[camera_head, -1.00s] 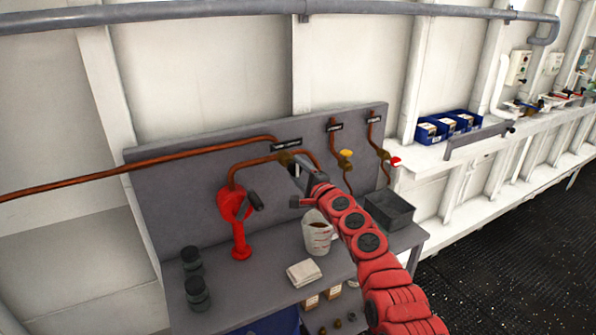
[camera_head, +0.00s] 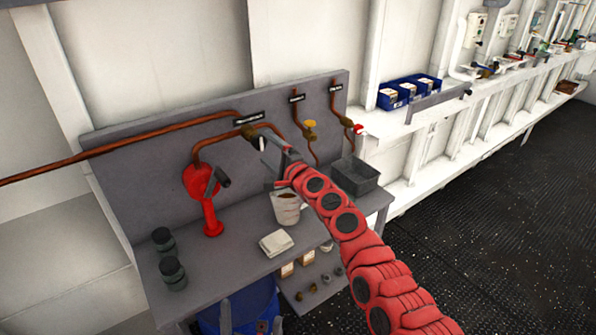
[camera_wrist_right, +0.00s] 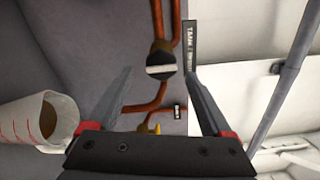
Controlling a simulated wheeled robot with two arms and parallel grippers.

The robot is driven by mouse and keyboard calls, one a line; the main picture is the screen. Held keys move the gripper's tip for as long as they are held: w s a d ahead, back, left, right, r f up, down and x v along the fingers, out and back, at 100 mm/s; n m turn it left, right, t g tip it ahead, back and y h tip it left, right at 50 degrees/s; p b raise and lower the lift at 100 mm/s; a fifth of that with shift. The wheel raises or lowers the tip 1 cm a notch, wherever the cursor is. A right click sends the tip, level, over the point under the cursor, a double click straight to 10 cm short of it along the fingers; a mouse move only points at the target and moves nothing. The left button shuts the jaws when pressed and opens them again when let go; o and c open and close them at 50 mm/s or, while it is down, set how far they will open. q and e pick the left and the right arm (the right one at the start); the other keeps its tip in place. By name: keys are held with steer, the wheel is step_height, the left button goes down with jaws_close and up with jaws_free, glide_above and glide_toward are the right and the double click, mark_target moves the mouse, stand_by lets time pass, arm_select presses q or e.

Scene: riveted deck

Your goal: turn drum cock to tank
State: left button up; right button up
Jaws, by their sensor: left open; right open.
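A brass cock (camera_head: 248,131) with a pale grey lever sits on the copper pipe of the grey back panel, under a dark label. In the right wrist view the cock (camera_wrist_right: 161,62) is straight ahead, its lever lying crosswise beside a label starting "TANK" (camera_wrist_right: 190,48). My right gripper (camera_head: 265,151) is open just in front of the cock. Its fingers (camera_wrist_right: 160,92) stand either side of the cock in the picture, and nothing is gripped; contact cannot be told. My left gripper (camera_head: 251,320) is open at the bottom edge, in front of the blue drum (camera_head: 243,300) under the bench.
A yellow-handled cock (camera_head: 310,125) and a red-handled cock (camera_head: 357,129) are to the right.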

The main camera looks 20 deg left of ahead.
steer(key=p+v, duration=0.6)
steer(key=v, duration=0.7)
steer(key=shift+s+d, duration=0.25)
stand_by(0.4)
stand_by(0.3)
